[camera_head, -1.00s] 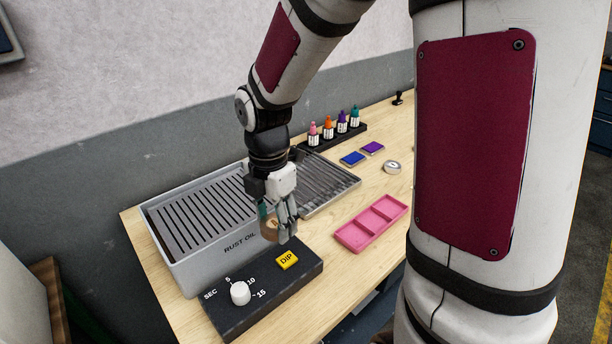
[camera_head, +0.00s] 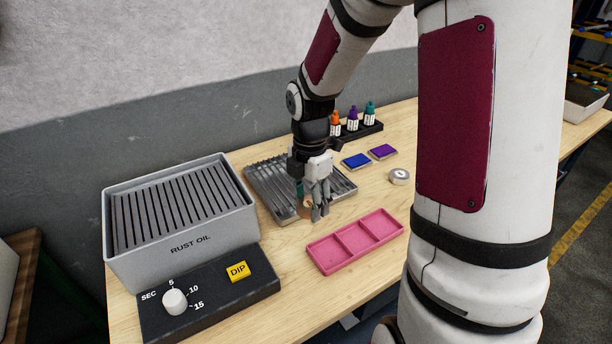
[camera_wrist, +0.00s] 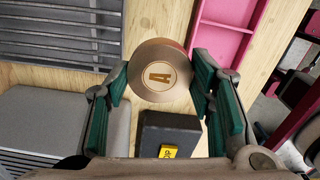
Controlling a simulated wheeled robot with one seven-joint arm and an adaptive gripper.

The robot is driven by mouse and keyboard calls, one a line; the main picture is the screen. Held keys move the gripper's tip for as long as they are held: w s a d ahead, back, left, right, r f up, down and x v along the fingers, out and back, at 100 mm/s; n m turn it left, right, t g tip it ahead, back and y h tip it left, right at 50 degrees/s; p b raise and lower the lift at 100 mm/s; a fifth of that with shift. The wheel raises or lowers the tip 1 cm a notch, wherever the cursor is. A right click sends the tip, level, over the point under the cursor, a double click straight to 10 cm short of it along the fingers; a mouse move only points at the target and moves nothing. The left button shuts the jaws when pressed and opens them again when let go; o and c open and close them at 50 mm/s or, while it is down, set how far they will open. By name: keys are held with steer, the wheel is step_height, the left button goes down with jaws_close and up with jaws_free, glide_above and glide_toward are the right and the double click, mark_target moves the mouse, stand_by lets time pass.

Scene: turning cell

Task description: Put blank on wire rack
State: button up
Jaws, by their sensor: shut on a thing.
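In the wrist view the disc sits between the two green-padded fingers. In the head view the blank (camera_head: 304,208) is mostly hidden behind the fingers. The wire rack (camera_head: 265,190) is a grey metal tray with parallel bars, on the table right of the oil tank. My gripper is in front of the rack's near right edge in the head view. The rack (camera_wrist: 70,30) lies at the upper left of the wrist view.
The grey RUST OIL tank (camera_head: 190,245) stands left, with a dial and yellow DIP button (camera_head: 238,271) on a black box. A pink three-part tray (camera_head: 355,241) is at front right. Ink pads (camera_head: 356,161), bottles (camera_head: 352,119) and a round tin (camera_head: 399,177) stand behind.

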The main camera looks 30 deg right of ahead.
glide_above(309, 187)
steer(key=shift+f, duration=2.4)
steer(key=shift+f, duration=0.2)
steer(key=o, duration=1.4)
steer(key=shift+r, duration=0.1)
